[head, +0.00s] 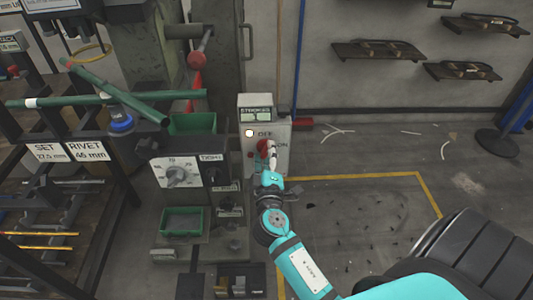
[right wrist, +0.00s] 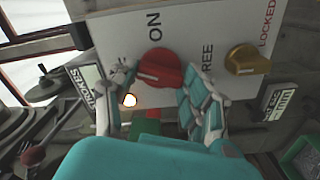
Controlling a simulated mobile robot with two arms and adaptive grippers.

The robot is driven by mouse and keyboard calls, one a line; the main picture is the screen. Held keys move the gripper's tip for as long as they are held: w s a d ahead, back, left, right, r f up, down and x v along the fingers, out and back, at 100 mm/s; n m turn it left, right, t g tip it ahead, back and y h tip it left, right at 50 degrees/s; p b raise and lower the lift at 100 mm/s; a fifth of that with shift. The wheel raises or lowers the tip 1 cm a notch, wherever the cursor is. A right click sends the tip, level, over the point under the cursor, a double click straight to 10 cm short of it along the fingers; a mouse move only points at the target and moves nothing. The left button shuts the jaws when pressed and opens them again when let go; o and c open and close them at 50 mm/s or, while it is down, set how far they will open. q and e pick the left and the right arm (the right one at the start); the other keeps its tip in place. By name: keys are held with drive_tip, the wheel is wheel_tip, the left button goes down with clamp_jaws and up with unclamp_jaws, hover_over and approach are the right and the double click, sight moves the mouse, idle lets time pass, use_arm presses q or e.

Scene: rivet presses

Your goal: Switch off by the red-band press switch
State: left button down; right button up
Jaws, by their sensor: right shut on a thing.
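The switch box (head: 281,133) stands at the right of the press, with OFF and ON labels and a lit lamp (head: 250,133). Its red rotary knob (head: 263,146) is partly covered by my right gripper (head: 269,158). In the right wrist view, my right gripper (right wrist: 157,84) has its fingers on both sides of the red knob (right wrist: 160,68) and is shut on it. The ON label is beside the knob there, and the lamp (right wrist: 130,100) is lit. The knob's exact pointing direction is hard to tell. My left gripper is not in view.
A yellow knob (right wrist: 243,59) sits on the panel near FREE and LOCKED labels. A STROKES counter (head: 256,114) tops the box. The press's dial panel (head: 177,173) and green tray (head: 182,221) are left. Yellow-lined floor (head: 365,215) lies right.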

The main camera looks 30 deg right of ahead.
drive_tip(key=shift+r+n+p, duration=0.1)
drive_tip(key=shift+n+p, duration=0.3)
drive_tip(key=shift+n, duration=0.8)
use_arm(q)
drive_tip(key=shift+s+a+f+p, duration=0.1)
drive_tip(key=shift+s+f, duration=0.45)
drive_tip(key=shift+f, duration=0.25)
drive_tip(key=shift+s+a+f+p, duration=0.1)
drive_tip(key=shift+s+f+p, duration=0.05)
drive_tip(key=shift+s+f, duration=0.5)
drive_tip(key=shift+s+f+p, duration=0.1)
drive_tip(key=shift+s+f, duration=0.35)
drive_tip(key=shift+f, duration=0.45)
use_arm(e)
drive_tip(key=shift+n, duration=1.2)
drive_tip(key=o, duration=1.2)
drive_tip(key=shift+c, duration=0.2)
drive_tip(key=shift+s+a, duration=0.1)
drive_tip(key=shift+a, duration=0.05)
drive_tip(key=v, duration=1.1)
drive_tip(key=shift+s, duration=0.35)
